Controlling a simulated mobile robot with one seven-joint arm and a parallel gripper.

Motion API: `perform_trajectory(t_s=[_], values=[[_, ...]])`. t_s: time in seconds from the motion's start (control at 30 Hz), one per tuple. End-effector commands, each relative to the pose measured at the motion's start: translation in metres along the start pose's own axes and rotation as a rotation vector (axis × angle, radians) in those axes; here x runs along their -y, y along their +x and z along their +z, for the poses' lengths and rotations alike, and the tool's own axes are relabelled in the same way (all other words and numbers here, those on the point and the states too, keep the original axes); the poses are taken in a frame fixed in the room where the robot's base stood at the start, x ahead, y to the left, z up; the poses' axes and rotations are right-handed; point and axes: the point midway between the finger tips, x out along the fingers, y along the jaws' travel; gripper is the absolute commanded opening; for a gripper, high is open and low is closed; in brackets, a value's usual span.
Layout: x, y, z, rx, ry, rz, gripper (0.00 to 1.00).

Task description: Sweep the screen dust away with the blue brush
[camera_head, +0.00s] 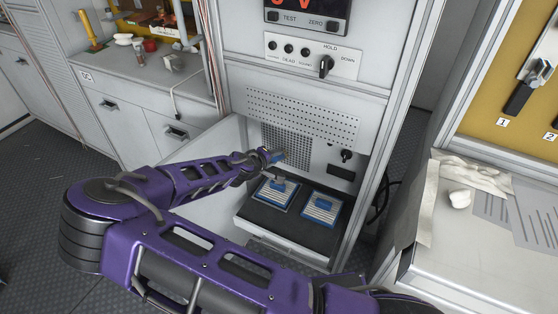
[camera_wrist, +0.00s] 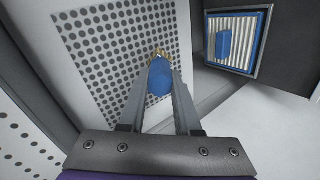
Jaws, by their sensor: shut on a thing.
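My gripper (camera_wrist: 160,88) is shut on the blue brush (camera_wrist: 159,77); the blue body sits between the fingers in the wrist view, and pale bristles show at its far end. The bristle end is over the perforated screen (camera_wrist: 103,40), at or very close to it; I cannot tell if it touches. In the head view the gripper (camera_head: 272,157) is in front of the perforated screen (camera_head: 306,149) in the open cabinet bay. Dust on the screen is too small to make out.
Two blue-framed ribbed panels (camera_head: 322,205) lie on the dark shelf below the screen; one also shows in the wrist view (camera_wrist: 258,42). A black knob (camera_head: 346,155) is right of the screen. A bench (camera_head: 473,235) with a cloth stands at right.

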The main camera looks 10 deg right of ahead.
Motion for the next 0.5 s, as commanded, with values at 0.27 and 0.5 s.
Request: perform_trajectory(t_s=[0.27,0.5], values=[[0.005,0.001,-0.018,-0.003,0.000,0.001,0.00],[0.009,0.002,-0.036,-0.001,0.000,0.000,0.00]])
